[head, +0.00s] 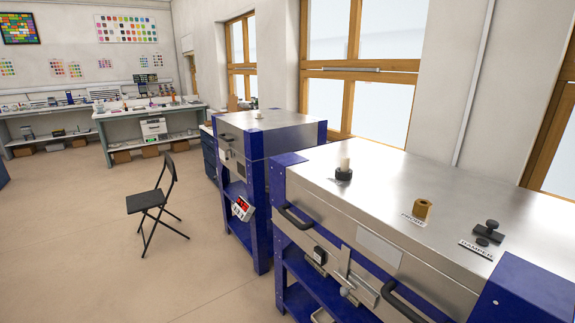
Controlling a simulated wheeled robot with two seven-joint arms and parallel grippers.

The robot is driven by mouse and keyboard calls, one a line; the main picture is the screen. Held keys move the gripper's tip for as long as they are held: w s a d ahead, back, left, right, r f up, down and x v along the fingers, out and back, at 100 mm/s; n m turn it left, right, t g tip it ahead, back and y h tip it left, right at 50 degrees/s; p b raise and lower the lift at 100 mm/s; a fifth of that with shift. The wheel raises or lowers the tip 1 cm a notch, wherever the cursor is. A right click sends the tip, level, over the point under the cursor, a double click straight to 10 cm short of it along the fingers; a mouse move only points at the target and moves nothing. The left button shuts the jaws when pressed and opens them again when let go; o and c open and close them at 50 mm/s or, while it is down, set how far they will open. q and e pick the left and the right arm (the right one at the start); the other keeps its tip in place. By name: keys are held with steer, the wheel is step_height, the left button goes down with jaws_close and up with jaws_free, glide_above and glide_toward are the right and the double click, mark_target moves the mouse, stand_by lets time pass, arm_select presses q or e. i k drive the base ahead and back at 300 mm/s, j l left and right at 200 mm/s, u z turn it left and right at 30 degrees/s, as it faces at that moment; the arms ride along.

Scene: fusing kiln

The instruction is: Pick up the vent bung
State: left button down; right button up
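No object in view is clearly labelled as the vent bung. A tan-brown cylindrical piece (422,209) with a darker spot on top stands further right on the same lid, beside a small label (412,220) too small to read surely. Neither of my grippers is in view.
A black damper knob (489,230) and a DAMPER label (477,250) sit on the lid's right. Black handles (295,217) and a latch (352,280) stick out in front. A second kiln (265,135) stands behind. A black folding chair (155,200) stands on open floor left.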

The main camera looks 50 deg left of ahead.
mark_target(345, 163)
steer(key=u, duration=1.2)
